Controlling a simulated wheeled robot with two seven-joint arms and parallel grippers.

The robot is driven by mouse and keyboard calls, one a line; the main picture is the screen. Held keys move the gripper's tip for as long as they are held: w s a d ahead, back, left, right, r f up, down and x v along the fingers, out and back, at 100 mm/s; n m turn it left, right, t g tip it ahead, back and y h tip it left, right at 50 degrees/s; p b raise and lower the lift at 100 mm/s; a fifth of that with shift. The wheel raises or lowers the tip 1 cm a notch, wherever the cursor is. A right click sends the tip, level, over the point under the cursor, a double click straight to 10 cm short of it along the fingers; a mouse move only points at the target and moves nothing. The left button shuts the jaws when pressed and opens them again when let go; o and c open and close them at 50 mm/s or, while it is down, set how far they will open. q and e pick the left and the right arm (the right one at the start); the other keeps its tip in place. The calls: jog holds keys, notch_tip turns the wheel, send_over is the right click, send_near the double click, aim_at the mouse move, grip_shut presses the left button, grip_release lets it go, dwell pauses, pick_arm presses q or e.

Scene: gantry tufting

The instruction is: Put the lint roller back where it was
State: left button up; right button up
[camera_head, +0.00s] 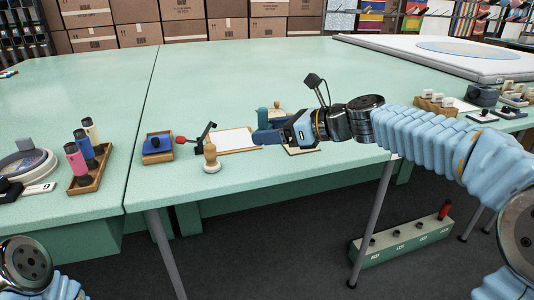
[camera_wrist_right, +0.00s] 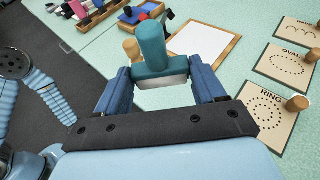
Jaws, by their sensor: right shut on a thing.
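My right gripper (camera_head: 266,136) is above the green table, near its front edge. In the wrist view my right gripper (camera_wrist_right: 165,76) is shut on a teal thing (camera_wrist_right: 151,42) with a thick rounded top and a pale grey lower part. It stands up between the fingers. I cannot tell for sure whether it is the lint roller. In the head view the teal thing (camera_head: 262,115) shows just above the fingers, partly hidden. A red-handled tool (camera_head: 182,140) lies beside a wooden tray with a blue block (camera_head: 158,142). My left gripper is out of view.
A wood-edged white board (camera_head: 232,139) lies left of the gripper, with a wooden peg-shaped thing (camera_head: 210,157) in front. A rack of colored bottles (camera_head: 85,182) stands left. Pattern boards marked RING (camera_wrist_right: 268,113) and OVAL (camera_wrist_right: 284,66) lie right in the wrist view. The table behind is clear.

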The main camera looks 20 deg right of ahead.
aim_at(269, 163)
jog(key=w+f, duration=0.2)
jog(key=f, duration=0.1)
jog(key=shift+w+f, duration=0.2)
jog(key=shift+w, duration=0.15)
jog(key=f, duration=0.1)
jog(key=w+f+b, duration=0.1)
jog(key=f, duration=0.1)
jog(key=shift+f, duration=0.5)
jog(key=shift+f, duration=0.1)
jog(key=o, duration=0.9)
jog(key=shift+o, duration=0.2)
jog(key=shift+s+d+r, duration=0.1)
jog(key=shift+r, duration=0.1)
jog(key=v, duration=1.1)
jog(key=shift+s+d, duration=0.25)
jog(key=shift+s, duration=0.05)
